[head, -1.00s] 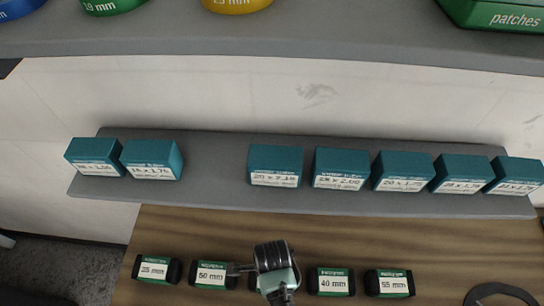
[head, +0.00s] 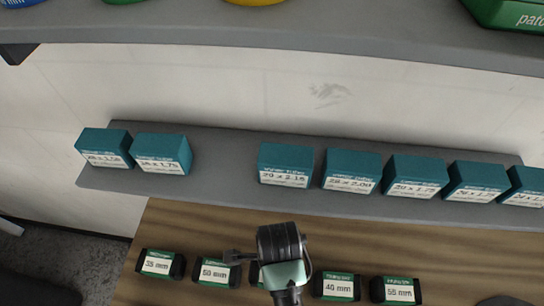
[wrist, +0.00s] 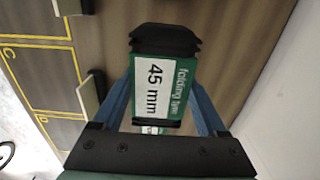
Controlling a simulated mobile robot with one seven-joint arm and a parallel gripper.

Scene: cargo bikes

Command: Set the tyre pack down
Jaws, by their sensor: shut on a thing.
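A green tyre pack with black ends and a white label reading 45 mm (wrist: 150,86) is between the blue fingers of my gripper (wrist: 163,75) in the wrist view. My gripper is shut on it. In the head view my wrist covers the fingers and most of a pack in the middle of the row. I cannot tell whether that is the held pack or how high the held pack is above the wooden bench (head: 365,245).
Packs marked 35 mm (head: 160,263), 50 mm (head: 216,271), 40 mm (head: 337,286) and 55 mm (head: 398,291) stand in a row on the bench. Teal boxes (head: 286,165) line the grey shelf (head: 225,175) behind, with a gap left of centre. Yellow lines (wrist: 35,44) show in the wrist view.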

